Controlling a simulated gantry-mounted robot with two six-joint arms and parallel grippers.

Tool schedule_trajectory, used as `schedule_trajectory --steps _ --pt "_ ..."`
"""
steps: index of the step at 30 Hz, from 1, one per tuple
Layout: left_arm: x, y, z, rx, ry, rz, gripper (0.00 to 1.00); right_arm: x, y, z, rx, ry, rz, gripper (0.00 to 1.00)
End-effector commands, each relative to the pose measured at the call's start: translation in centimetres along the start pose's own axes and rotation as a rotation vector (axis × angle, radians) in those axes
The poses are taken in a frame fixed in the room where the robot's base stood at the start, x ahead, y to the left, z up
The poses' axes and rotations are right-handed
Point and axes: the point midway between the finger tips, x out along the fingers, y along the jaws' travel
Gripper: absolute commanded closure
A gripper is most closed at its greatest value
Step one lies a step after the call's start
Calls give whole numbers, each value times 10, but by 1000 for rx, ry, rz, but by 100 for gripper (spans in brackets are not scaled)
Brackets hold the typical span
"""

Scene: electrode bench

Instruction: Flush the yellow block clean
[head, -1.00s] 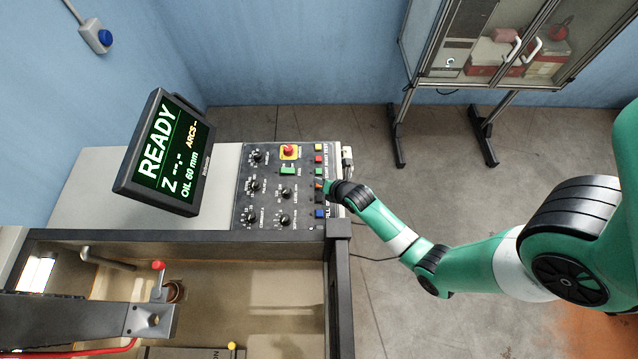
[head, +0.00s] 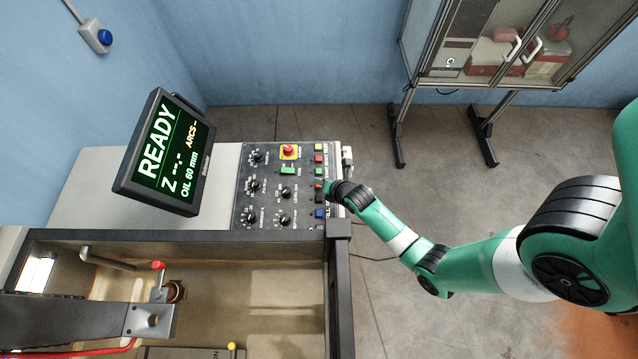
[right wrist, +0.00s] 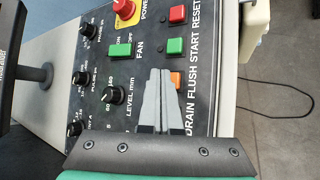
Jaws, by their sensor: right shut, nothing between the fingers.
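My right gripper (head: 325,185) is shut and empty over the button column at the right of the black control panel (head: 262,205). In the right wrist view its closed fingertips (right wrist: 160,75) show just left of an orange button (right wrist: 176,79), near the printed word FLUSH. I cannot tell whether they touch it. A green button (right wrist: 176,46) and a red button (right wrist: 176,17) lie beyond. In the head view a small yellow round piece (head: 232,346) shows at the bottom edge, inside the tank (head: 215,268); no larger yellow block can be made out. My left gripper is not in view.
The monitor (head: 165,152) reads READY and OIL 60 mm. A red stop knob (head: 288,151) and several dials stand beside the buttons. A dark metal arm (head: 150,320) with a red knob (head: 158,265) reaches over the tank. A glass cabinet (head: 490,60) stands behind open floor.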

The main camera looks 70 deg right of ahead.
Motion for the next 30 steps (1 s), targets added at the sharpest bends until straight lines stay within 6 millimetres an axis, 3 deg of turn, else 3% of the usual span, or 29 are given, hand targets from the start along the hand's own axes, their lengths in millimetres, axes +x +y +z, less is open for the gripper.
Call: schedule_trajectory --steps 30 --pt "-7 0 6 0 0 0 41 9 -6 -6 0 0 0 100"
